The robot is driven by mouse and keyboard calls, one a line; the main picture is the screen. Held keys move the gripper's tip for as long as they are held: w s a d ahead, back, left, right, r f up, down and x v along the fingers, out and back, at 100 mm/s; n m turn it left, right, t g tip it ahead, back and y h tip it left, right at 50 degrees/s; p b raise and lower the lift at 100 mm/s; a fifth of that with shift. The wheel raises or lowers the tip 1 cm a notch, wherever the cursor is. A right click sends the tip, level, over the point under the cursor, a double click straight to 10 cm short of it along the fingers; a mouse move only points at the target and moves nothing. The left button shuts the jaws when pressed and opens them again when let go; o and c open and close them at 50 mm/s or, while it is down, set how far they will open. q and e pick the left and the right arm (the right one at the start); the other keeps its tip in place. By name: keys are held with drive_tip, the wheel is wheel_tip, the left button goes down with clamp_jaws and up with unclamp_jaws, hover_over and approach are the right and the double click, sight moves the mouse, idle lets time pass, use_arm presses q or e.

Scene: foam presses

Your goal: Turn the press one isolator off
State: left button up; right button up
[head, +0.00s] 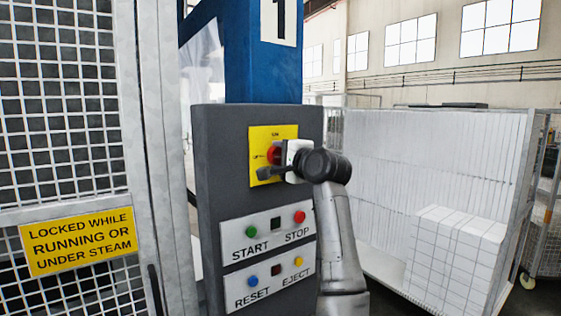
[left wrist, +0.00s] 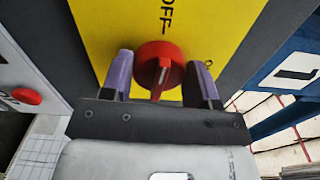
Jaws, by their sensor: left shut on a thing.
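The press one isolator is a red rotary knob (head: 273,155) on a yellow plate (head: 287,132) on the dark grey control post. ON is at the plate's top and OFF at its left. My left gripper (head: 268,170) is at the plate from the right and covers part of the knob. In the left wrist view the purple fingers (left wrist: 161,80) are on either side of the red knob (left wrist: 150,55), shut on it. Its ridge with a pale mark lies roughly in line with the OFF lettering. My right gripper is not in view.
Below the isolator are the START/STOP panel (head: 243,222) and the RESET/EJECT panel (head: 285,281). A mesh guard gate (head: 60,110) with a yellow warning sign (head: 77,240) stands left. A mesh cage with white blocks (head: 455,255) stands right.

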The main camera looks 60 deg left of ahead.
use_arm(q)
drive_tip(key=shift+n, duration=0.5)
drive_tip(key=o, duration=0.9)
drive_tip(key=shift+d, duration=0.1)
drive_tip(key=d, duration=0.4)
drive_tip(key=d+b, duration=0.1)
drive_tip(key=d, duration=0.4)
drive_tip(key=w+d, duration=0.1)
drive_tip(key=d, duration=0.3)
drive_tip(key=shift+d+b, duration=0.3)
drive_tip(key=shift+b, duration=0.05)
